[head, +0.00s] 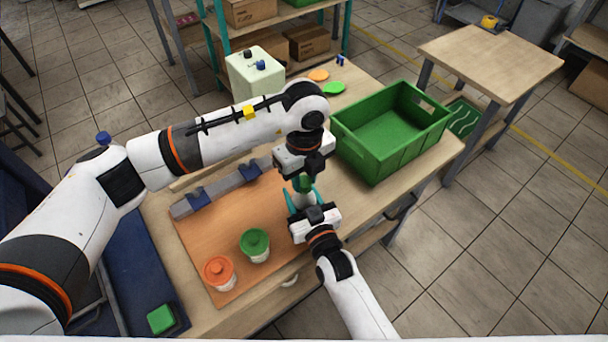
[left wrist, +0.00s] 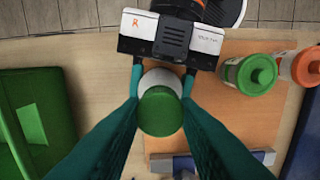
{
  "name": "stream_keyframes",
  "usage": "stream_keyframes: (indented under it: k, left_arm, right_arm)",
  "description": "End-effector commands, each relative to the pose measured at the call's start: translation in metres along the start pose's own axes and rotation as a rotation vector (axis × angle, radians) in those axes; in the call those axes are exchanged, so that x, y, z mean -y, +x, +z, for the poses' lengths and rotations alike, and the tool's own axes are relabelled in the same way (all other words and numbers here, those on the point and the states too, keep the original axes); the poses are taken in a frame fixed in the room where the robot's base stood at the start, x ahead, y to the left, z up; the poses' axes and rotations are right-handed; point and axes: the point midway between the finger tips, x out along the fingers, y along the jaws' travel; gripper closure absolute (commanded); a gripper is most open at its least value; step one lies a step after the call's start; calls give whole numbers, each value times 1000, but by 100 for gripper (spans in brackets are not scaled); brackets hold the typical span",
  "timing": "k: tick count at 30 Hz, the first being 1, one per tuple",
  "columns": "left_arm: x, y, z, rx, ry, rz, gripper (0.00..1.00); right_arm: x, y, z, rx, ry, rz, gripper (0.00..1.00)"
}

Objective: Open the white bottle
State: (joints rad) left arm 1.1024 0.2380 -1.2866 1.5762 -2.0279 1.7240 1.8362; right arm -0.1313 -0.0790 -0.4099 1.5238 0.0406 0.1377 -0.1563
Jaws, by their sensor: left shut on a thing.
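The white bottle (head: 305,200) with a green cap (left wrist: 160,111) stands between my two grippers near the front right of the board. Its white body (left wrist: 161,79) also shows in the left wrist view. My left gripper (head: 305,180) reaches down from above and is shut on the green cap, one teal finger on each side. My right gripper (head: 304,198) comes from the front, its teal fingers on both sides of the white body, apparently closed on it. The bottle's base is hidden.
Jars with a green lid (head: 255,241) and an orange lid (head: 219,270) stand front left on the board (head: 195,245). A green crate (head: 385,172) is at right. A grey rail (head: 222,190), a white box (head: 254,80) and loose orange and green discs (head: 334,88) lie farther back.

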Motion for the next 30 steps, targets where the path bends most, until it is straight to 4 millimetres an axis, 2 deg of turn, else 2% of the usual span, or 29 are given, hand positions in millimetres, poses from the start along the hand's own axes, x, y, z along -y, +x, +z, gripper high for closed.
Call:
stream_keyframes:
  k: [3, 9, 30]
  left_arm:
    - [0, 0, 0, 1, -223, 1, 98]
    - [0, 0, 0, 0, -428, 2, 98]
    - [0, -2, 0, -1, -421, 3, 98]
  right_arm:
    - [0, 0, -1, -3, 0, 1, 100]
    - [0, 0, -1, -3, -1, 1, 100]
    - [0, 0, -1, -3, 0, 1, 100]
